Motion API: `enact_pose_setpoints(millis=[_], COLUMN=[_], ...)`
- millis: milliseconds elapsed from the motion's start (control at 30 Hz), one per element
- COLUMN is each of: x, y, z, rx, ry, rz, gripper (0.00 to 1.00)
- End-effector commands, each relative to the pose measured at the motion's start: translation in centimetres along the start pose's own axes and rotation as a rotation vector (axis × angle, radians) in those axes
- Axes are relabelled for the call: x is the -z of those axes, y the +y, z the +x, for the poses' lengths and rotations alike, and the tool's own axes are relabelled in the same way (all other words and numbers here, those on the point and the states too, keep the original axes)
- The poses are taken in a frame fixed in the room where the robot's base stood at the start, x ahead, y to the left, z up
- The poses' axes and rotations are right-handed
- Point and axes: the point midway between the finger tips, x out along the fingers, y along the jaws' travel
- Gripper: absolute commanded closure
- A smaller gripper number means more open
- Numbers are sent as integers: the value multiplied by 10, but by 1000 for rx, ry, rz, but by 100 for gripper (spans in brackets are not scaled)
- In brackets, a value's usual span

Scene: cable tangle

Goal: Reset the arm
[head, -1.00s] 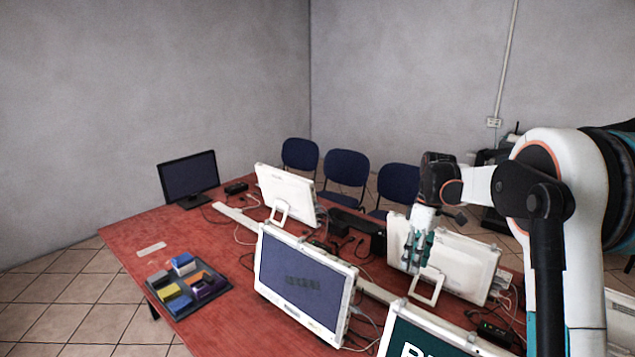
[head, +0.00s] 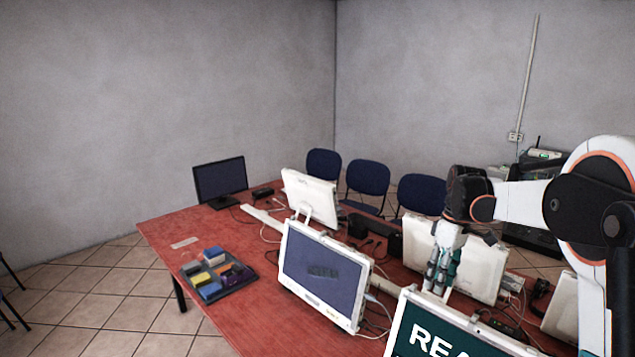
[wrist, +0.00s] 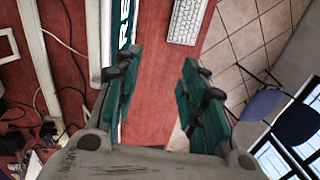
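My gripper (head: 441,272) hangs fingers-down at the right of the head view, in front of a white-backed monitor (head: 483,268) and above the red table. In the wrist view, its two teal fingers (wrist: 158,85) are spread apart with bare red tabletop showing between them. The gripper is open and nothing is between the fingers. Part of my arm fills the right side of the head view. The lower part of the monitor behind the gripper is partly hidden.
The red table (head: 215,325) carries several monitors, tangled cables (head: 370,245) and a dark tray (head: 238,284) of coloured blocks. A monitor with a green screen (head: 430,335) stands near my gripper. A keyboard (wrist: 187,20) shows in the wrist view. Blue chairs (head: 367,178) stand behind.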

Motion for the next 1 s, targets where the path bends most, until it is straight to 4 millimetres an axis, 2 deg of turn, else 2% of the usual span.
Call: enact_pose_setpoints(millis=[267, 567, 767, 1000], x=[-9, -34, -57, -88], y=[-30, -90, -133, -180], z=[-6, -6, 4, 32], rx=[-60, -170, -242, -310], ry=[33, 122, 205, 322], rz=[67, 202, 303, 419], gripper=[62, 62, 62, 62])
